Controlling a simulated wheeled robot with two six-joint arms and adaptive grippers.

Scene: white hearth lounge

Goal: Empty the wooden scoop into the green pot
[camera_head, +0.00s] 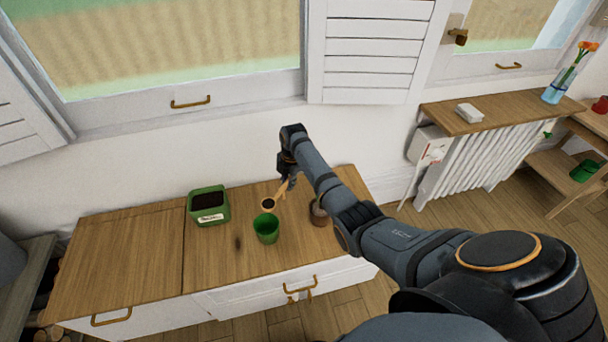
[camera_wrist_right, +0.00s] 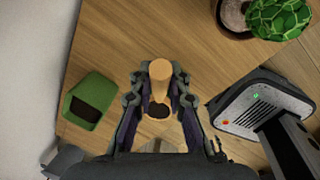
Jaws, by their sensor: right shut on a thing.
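The wooden scoop (camera_head: 282,189) is held by its handle in my right gripper (camera_head: 287,178); its bowl holds dark soil. In the right wrist view the scoop's handle (camera_wrist_right: 160,70) stands between the two fingers, with dark soil in the bowl below. The green pot (camera_head: 267,230) stands upright on the wooden cabinet top, just in front of the scoop's bowl in the head view. The bowl appears beside the pot's far rim; its exact height is hard to tell. The pot does not show clearly in the wrist view. My left gripper is not in view.
A green labelled box of dark soil (camera_head: 209,206) stands left of the pot; it also shows in the wrist view (camera_wrist_right: 90,101). A potted plant (camera_head: 319,213) stands to the right, partly hidden by my arm. The cabinet top's left half (camera_head: 125,250) is clear.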

